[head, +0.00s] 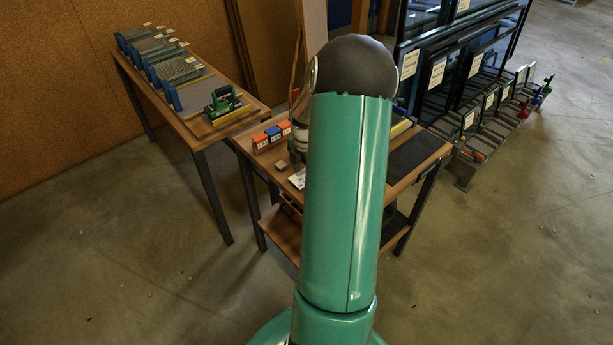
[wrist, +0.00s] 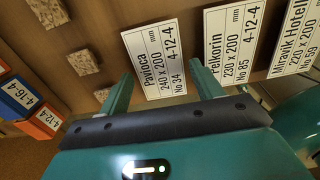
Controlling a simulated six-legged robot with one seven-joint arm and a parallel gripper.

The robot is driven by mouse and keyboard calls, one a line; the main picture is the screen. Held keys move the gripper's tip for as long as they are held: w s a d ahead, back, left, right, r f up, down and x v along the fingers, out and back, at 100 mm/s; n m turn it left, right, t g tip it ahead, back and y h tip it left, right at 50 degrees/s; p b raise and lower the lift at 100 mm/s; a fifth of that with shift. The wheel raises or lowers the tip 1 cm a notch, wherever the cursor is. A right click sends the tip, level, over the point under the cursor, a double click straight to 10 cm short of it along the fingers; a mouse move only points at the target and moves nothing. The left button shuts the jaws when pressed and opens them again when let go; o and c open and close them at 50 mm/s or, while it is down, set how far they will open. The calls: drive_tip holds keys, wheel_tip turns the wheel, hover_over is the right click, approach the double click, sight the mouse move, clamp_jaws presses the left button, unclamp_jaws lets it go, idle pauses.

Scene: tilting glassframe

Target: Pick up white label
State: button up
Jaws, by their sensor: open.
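Several white labels with black print lie side by side on the wooden table in the wrist view. The label reading "Pavloca 240 x 200" (wrist: 157,62) lies between the two green fingers of my gripper (wrist: 158,85). The label reading "Pelkorin" (wrist: 232,45) is just right of the right finger. My gripper is open, and nothing is held. In the head view my arm hides most of the tabletop, and a bit of a white label (head: 297,179) shows left of it.
Small cork-like blocks (wrist: 85,61) lie left of the labels. Orange and blue boxes (head: 270,138) stand at the table's left. A second table (head: 200,120) with grey pieces is at the back left. Glass frames (head: 450,75) and a rack stand at the right. The foreground floor is clear.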

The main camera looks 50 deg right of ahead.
drive_tip(key=shift+c, duration=0.4)
drive_tip(key=c, duration=0.7)
drive_tip(key=shift+o, duration=0.2)
drive_tip(key=shift+r, duration=0.15)
